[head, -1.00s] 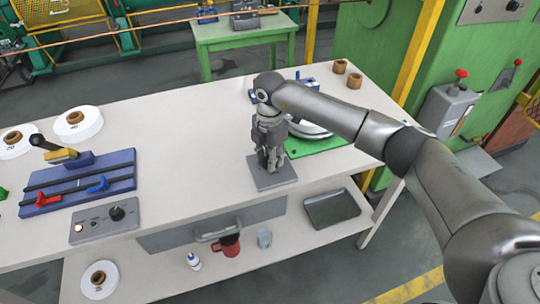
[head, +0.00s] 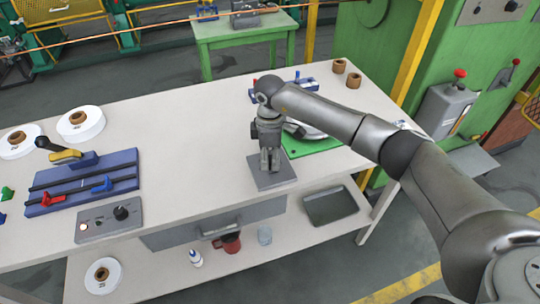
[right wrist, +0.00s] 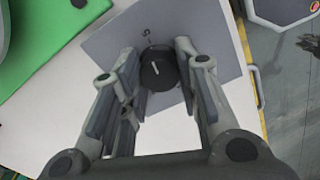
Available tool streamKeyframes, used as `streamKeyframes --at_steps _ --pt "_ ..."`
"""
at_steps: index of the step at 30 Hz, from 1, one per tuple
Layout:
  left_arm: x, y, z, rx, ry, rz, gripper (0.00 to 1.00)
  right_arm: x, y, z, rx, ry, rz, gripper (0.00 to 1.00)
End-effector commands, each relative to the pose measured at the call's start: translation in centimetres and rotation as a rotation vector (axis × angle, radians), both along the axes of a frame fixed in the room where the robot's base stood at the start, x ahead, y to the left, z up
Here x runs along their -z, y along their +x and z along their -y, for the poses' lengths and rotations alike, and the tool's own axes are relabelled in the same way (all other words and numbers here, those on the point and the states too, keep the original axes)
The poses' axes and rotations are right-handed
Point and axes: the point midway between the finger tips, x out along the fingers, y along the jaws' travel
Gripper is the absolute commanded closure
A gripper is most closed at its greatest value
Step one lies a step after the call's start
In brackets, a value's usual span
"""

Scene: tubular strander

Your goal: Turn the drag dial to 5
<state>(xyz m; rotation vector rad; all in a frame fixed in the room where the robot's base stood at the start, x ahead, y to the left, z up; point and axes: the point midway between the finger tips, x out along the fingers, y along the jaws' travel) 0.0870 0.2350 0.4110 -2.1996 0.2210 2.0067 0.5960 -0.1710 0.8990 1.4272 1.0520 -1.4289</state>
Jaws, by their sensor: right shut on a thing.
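The drag dial (right wrist: 158,70) is a round black knob with a white pointer line. It stands on a grey plate (right wrist: 215,40) at the front edge of the workbench. A small dark mark, perhaps a 5, shows on the plate just above the knob in the right wrist view; the pointer slants and does not clearly line up with it. My right gripper (right wrist: 157,66) points down with its two fingers on either side of the knob, shut on it. In the head view the right gripper (head: 269,160) hides the dial on its grey plate (head: 272,181). My left gripper is out of view.
A green board (head: 318,146) with a round pale piece lies behind the gripper. A blue fixture (head: 80,183) and a grey control box (head: 109,220) with a black knob stand at left. White reels (head: 80,123) lie beyond. The bench (head: 190,160) between is clear.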

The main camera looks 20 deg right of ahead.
Motion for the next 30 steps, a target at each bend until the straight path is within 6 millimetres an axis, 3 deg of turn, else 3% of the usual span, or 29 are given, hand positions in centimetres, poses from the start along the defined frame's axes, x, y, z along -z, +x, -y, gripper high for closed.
streamKeyframes --at_steps 17,18,22,30 --pt "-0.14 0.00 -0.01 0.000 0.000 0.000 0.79 -0.30 0.25 0.08 0.032 0.001 0.008 0.94" --pt "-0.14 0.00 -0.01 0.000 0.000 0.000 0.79 -0.30 0.26 0.08 0.032 0.001 0.008 0.65" --pt "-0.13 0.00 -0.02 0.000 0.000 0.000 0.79 -0.22 0.18 0.06 0.031 0.000 0.005 0.48" --pt "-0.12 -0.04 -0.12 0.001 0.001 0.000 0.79 -0.09 0.07 0.01 0.029 0.000 0.002 0.47"
